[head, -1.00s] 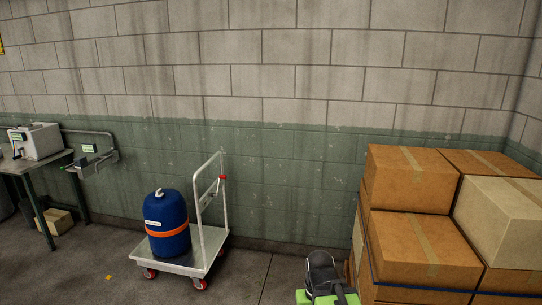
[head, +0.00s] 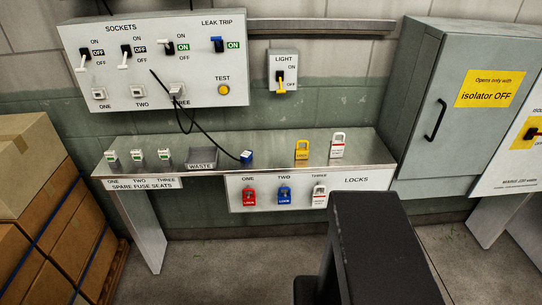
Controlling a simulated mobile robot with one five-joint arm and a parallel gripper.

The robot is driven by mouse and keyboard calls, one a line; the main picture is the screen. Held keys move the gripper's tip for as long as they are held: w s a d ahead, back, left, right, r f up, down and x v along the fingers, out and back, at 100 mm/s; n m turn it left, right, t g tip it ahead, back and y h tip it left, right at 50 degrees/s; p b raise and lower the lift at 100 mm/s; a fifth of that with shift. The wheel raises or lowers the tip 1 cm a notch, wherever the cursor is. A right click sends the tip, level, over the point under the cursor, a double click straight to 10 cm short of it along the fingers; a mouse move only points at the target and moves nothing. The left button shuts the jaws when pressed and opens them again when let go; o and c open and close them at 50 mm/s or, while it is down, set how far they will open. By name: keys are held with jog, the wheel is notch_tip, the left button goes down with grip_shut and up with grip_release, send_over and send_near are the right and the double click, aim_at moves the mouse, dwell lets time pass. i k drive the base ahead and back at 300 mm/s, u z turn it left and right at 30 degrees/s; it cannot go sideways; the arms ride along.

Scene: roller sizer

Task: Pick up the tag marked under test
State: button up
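A bench shelf (head: 255,146) runs along the wall. On its right part stand a yellow padlock-shaped piece (head: 301,150) and a white one with red lettering (head: 337,146). Below, on the LOCKS panel (head: 236,201), hang a red lock (head: 250,196) at ONE, a blue lock (head: 284,196) at TWO and a white piece with red lettering (head: 319,196) at THREE. The small lettering is too small to read, so I cannot tell which is the tag marked under test. A dark part of my arm fills the lower right; my gripper is not in view.
A socket panel (head: 210,75) with switches is above the shelf; a black lead runs to a small blue block (head: 246,156). A grey cabinet (head: 425,125) stands right of the shelf. Stacked cartons (head: 30,190) stand at the left. Floor (head: 215,265) before the shelf is clear.

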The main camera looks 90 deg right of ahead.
aim_at(317, 199)
jog(key=z, duration=2.2)
jog(key=k, duration=1)
jog(key=z, duration=0.1)
jog(key=i, duration=0.9)
jog(key=z, duration=2.15)
